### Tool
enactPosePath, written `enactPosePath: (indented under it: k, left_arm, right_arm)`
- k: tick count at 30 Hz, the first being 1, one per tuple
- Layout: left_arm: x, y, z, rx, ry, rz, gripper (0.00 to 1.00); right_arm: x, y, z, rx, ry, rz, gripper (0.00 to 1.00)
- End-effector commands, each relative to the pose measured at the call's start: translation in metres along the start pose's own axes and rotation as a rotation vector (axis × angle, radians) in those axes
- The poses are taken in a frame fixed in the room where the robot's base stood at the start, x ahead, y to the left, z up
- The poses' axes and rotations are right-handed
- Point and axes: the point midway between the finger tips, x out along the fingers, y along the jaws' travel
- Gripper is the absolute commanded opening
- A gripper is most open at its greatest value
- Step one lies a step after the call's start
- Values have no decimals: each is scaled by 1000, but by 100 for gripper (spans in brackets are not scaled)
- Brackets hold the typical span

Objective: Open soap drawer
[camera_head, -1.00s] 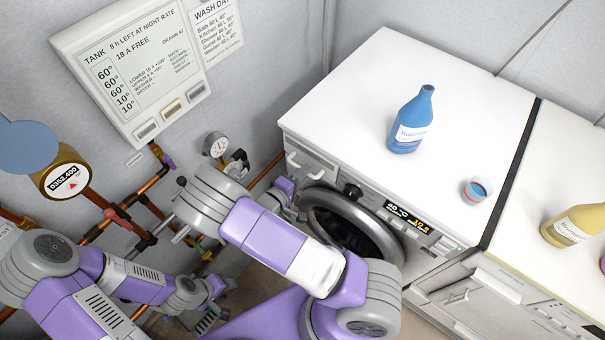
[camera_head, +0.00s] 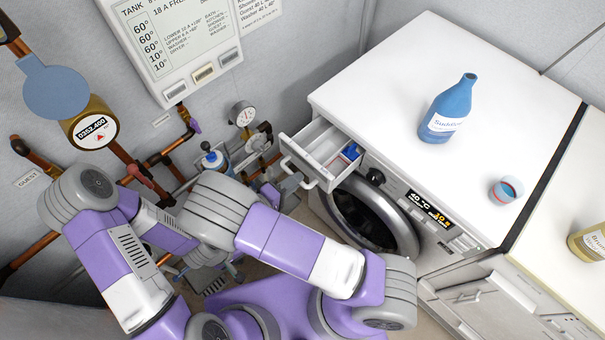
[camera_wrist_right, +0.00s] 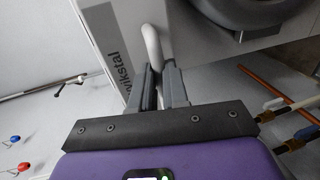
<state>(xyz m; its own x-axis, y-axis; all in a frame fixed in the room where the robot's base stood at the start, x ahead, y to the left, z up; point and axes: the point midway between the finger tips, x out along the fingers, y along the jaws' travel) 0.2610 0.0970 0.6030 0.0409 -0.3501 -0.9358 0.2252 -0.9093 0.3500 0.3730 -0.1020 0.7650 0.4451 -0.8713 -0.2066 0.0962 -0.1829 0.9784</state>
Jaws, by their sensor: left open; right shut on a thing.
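The soap drawer (camera_head: 318,145) sticks out from the upper left of the washing machine's front (camera_head: 360,215) in the head view. Its inside shows, with a blue and a red part near the back. My right gripper (camera_head: 287,190) is at the drawer's front and shut on its pale handle (camera_head: 300,172). The right wrist view shows the fingers (camera_wrist_right: 158,88) closed around the curved handle (camera_wrist_right: 152,45). My left gripper (camera_head: 216,278) is open, low beside the right arm and away from the drawer; its fingertips are partly hidden.
A blue bottle (camera_head: 448,110) and a small cup (camera_head: 505,191) stand on the white machine top. The round door (camera_head: 372,215) is below the drawer. Copper pipes, a brass meter (camera_head: 92,130) and a gauge (camera_head: 243,114) line the wall at left.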

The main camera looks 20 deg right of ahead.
Motion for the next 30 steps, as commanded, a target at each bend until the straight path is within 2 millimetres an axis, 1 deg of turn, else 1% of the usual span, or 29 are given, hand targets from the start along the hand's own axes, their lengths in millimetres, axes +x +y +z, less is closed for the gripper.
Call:
enactPosePath:
  k: [6,7,11,12,20,23,26,27,28,29,30]
  left_arm:
    - [0,0,0,0,0,0,43]
    - [0,0,0,0,0,0,43]
    - [0,0,0,1,0,0,43]
    - [0,0,0,0,0,0,43]
    - [-1,0,0,0,0,0,43]
    - [-4,2,0,0,0,0,43]
    - [-10,4,0,0,0,0,43]
    - [-13,5,0,0,0,0,43]
    - [-15,6,1,0,0,0,43]
    - [-17,6,1,0,0,0,43]
    - [-19,7,1,0,0,0,43]
  right_arm:
    - [0,0,0,-2,1,-1,0]
    - [0,0,0,-2,2,-1,19]
    - [0,0,0,-1,1,-1,39]
    - [0,0,0,-1,1,-1,40]
    - [0,2,0,0,1,-1,40]
    - [-2,10,0,2,1,-1,40]
    - [-5,27,0,3,1,-1,40]
    - [-7,35,0,3,1,0,40]
    - [-8,42,0,4,1,2,43]
    - [-10,49,0,5,0,3,53]
    - [-11,57,0,5,0,4,71]
